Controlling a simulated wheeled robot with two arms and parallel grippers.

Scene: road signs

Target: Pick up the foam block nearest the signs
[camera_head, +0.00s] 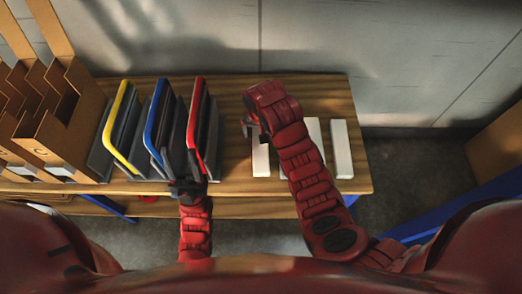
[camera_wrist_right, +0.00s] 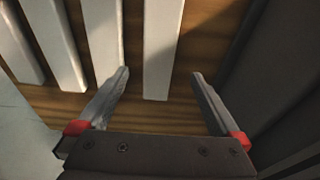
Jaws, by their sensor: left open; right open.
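Several white foam blocks lie side by side on the wooden table. The foam block nearest the signs (camera_head: 261,160) is the leftmost in the head view and shows in the right wrist view (camera_wrist_right: 163,40). My right gripper (camera_head: 254,130) is over its far part. In the wrist view the right gripper (camera_wrist_right: 159,75) is open, with that block's end between its fingertips and a gap on each side. My left gripper (camera_head: 187,187) is open at the near foot of the red-edged sign (camera_head: 197,115); its fingertips are hard to make out. The blue-edged sign (camera_head: 157,120) and yellow-edged sign (camera_head: 121,125) stand further left.
Other foam blocks (camera_head: 341,150) lie to the right, partly hidden by my right arm. Brown cardboard holders (camera_head: 70,130) fill the table's left end. A wall (camera_head: 330,45) stands behind. Bare wood (camera_head: 232,160) separates the red-edged sign from the nearest block.

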